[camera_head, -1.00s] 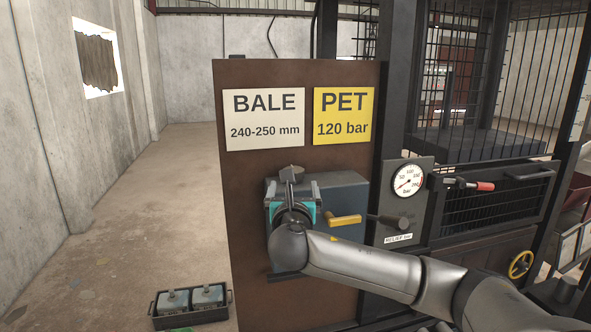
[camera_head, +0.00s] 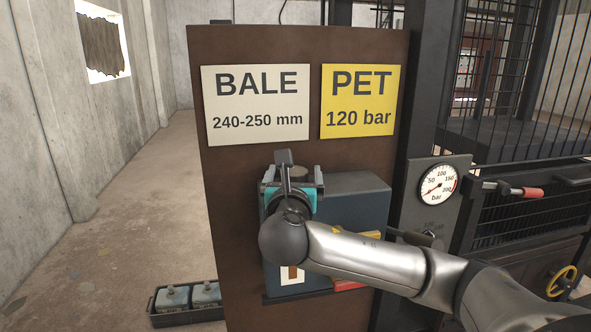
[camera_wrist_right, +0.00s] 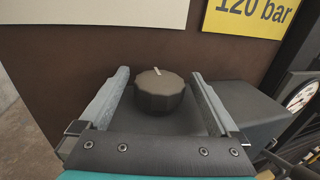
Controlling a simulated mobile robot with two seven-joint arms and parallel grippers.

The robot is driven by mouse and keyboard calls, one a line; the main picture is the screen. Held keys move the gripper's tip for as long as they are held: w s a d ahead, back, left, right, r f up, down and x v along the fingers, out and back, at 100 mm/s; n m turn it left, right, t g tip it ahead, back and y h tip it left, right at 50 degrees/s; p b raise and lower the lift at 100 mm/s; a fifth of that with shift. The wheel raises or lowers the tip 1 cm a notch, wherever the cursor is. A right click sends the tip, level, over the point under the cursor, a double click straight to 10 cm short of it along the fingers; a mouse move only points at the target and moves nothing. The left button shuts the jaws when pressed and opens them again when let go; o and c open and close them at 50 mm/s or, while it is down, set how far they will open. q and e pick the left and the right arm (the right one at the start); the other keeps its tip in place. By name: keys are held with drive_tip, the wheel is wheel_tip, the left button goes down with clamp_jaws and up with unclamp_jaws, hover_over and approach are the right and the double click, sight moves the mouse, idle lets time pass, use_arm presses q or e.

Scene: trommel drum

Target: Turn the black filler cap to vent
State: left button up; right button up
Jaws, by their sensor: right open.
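The black filler cap (camera_wrist_right: 160,93) is a dark, ribbed round knob with a pale mark on its top. It stands upright on the dark box. In the right wrist view, the cap is between the two fingers of my right gripper (camera_wrist_right: 160,78), with a visible gap on each side. The right gripper is open and also shows in the head view (camera_head: 292,178), at the box's upper left. There the cap (camera_head: 292,173) is mostly hidden by the gripper and wrist. The pale mark points up and slightly left in the wrist view. My left gripper is not in view.
The blue-grey box (camera_head: 355,190) is mounted on a brown panel (camera_head: 235,220) with BALE (camera_head: 255,105) and PET (camera_head: 360,102) signs. A yellow handle (camera_head: 370,234) is close to my forearm. A pressure gauge (camera_head: 438,185) is to the right. A black tray (camera_head: 185,318) sits lower left.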

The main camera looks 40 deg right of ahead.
drive_tip(key=shift+w, duration=0.1)
drive_tip(key=shift+c, duration=0.4)
drive_tip(key=c, duration=1.3)
